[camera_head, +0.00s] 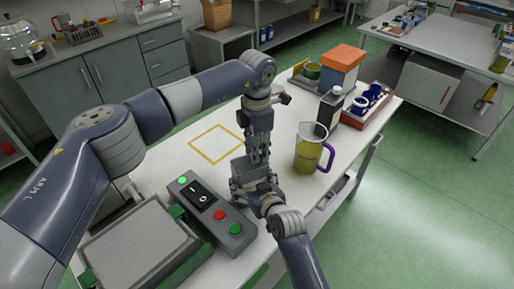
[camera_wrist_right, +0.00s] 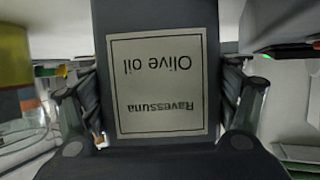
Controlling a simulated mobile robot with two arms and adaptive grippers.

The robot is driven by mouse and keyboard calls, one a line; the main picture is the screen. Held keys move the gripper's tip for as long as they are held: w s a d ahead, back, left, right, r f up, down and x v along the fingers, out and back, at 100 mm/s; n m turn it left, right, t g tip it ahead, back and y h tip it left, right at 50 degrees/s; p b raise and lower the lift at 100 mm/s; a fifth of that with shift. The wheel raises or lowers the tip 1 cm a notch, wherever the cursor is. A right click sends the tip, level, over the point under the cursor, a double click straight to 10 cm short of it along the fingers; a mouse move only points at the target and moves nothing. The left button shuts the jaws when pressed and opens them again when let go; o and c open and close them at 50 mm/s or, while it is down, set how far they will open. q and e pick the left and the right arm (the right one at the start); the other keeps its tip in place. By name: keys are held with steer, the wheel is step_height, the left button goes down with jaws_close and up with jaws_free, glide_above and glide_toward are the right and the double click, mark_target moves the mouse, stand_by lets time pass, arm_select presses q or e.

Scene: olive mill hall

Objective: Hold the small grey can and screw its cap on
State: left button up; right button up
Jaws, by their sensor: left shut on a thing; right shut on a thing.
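The small grey can (camera_wrist_right: 220,45) fills the middle of the right wrist view, with a pale label reading "Ravessuna Olive oil" that appears upside down there. My right gripper (camera_wrist_right: 158,115) is shut on the can, one finger at each side. In the head view my right gripper (camera_head: 252,182) is low over the table, and the can is mostly hidden among the fingers. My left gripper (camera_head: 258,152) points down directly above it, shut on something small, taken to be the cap. The cap itself is hidden, so I cannot tell how it sits on the can.
A jug (camera_head: 309,153) of yellow-green liquid with a purple handle stands close right. Behind it are a dark can with a white top (camera_head: 328,106), a red tray (camera_head: 362,117) and an orange-topped box (camera_head: 341,68). A button box (camera_head: 211,212) lies left. The yellow outlined square (camera_head: 215,143) is empty.

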arm_select(q)
steer(key=m, duration=0.3)
steer(key=shift+m, duration=0.4)
arm_select(e)
steer(key=shift+f, duration=0.15)
arm_select(q)
steer(key=m, duration=0.3)
steer(key=shift+m, duration=0.4)
steer(key=m, duration=0.5)
steer(key=shift+m, duration=0.3)
steer(key=m, duration=0.5)
steer(key=shift+m, duration=0.3)
steer(key=m, duration=0.5)
steer(key=shift+m, duration=0.3)
steer(key=o, duration=0.7)
arm_select(e)
steer(key=shift+s, duration=0.1)
arm_select(q)
steer(key=shift+r, duration=2.2)
